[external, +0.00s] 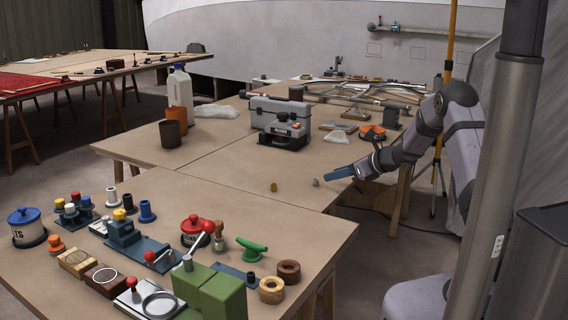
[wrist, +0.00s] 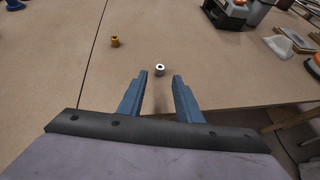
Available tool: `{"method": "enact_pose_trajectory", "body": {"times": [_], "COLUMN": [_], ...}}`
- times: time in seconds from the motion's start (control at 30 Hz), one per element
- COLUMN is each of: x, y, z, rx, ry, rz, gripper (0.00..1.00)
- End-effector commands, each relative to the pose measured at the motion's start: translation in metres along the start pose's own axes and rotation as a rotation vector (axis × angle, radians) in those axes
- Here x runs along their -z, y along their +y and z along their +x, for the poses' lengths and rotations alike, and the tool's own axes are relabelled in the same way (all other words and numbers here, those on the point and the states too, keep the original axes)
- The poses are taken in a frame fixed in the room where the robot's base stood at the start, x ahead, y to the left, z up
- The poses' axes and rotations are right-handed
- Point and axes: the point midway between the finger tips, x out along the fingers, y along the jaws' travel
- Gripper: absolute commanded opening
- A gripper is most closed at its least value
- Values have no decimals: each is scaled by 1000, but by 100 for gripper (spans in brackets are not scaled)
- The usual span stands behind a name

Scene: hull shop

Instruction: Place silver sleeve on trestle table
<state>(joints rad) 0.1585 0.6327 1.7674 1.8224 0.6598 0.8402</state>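The silver sleeve (wrist: 188,70) is a small upright cylinder with a dark bore. It stands on the wooden trestle table (wrist: 215,88), close to the table's edge, and it also shows in the external view (external: 315,182). My gripper (wrist: 160,73) is open with nothing between its blue fingers. In the external view my gripper (external: 328,176) is just right of the sleeve. I cannot tell whether a finger touches it.
A brass-coloured sleeve (external: 274,187) stands left of the silver one. A grey toolbox (external: 278,112) and a grey machine (external: 284,132) stand farther back. The front table holds a green block (external: 212,290), wooden rings (external: 271,290) and several fittings. The tabletop around both sleeves is clear.

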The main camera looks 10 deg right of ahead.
Motion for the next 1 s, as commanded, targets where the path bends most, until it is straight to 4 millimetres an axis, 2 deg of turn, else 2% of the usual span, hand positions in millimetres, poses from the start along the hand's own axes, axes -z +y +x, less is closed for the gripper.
{"method": "enact_pose_trajectory", "body": {"times": [0.2, 0.37, 0.9, 1.0], "x": [0, 0, 0, 0], "y": [-1, 0, 0, 8], "z": [-30, -42, -44, -44], "rx": [2, 0, 0, -19], "ry": [-1, -1, 0, 6], "rz": [1, 1, 1, -7], "gripper": [32, 32, 32, 32]}}
